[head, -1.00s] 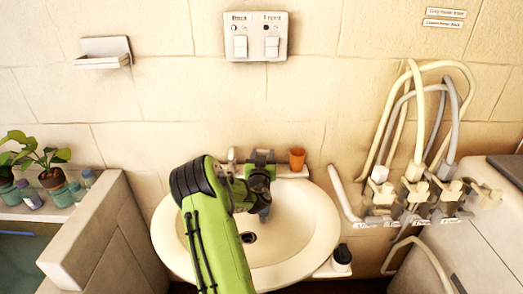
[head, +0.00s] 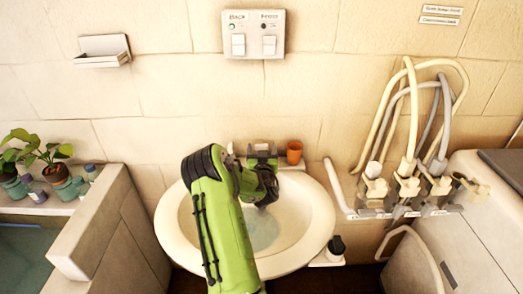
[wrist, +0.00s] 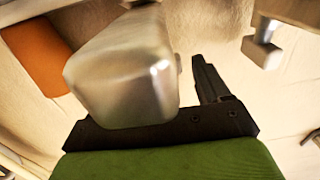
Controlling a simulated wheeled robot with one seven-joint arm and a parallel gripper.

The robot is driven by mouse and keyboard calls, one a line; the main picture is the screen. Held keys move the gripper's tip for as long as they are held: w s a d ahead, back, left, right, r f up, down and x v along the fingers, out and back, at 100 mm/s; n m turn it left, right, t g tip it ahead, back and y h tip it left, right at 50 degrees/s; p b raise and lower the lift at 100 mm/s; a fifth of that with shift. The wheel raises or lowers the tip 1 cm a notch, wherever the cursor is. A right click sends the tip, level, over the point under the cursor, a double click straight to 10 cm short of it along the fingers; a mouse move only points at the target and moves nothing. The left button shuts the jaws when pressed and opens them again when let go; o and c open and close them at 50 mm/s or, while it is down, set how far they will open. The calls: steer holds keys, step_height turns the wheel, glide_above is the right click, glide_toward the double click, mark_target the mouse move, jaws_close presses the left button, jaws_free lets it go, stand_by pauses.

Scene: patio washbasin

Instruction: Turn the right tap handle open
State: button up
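The washbasin (head: 318,232) stands against the wall, with a grey-blue patch of pooled water (head: 266,232) in its bowl. My gripper (head: 262,172) is at the basin's back edge, and my green arm hides most of the taps. In the wrist view a blunt metal tap part (wrist: 125,75), probably the right handle, is large and close in front of my gripper (wrist: 160,85). One black finger stands to its right with a narrow gap; the other finger is hidden behind the metal. The finger sits well off the palm's middle, so the gripper looks open. Contact cannot be told.
An orange cup (head: 295,152) stands on the basin's back ledge, close right of my gripper; it also shows in the wrist view (wrist: 35,52). Another metal tap part (wrist: 262,50) is at upper right there. Hoses and valves (head: 405,185) are to the right.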

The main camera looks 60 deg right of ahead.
steer(key=b+v, duration=0.1)
steer(key=v, duration=1.4)
steer(key=shift+a, duration=0.4)
steer(key=shift+s, duration=0.15)
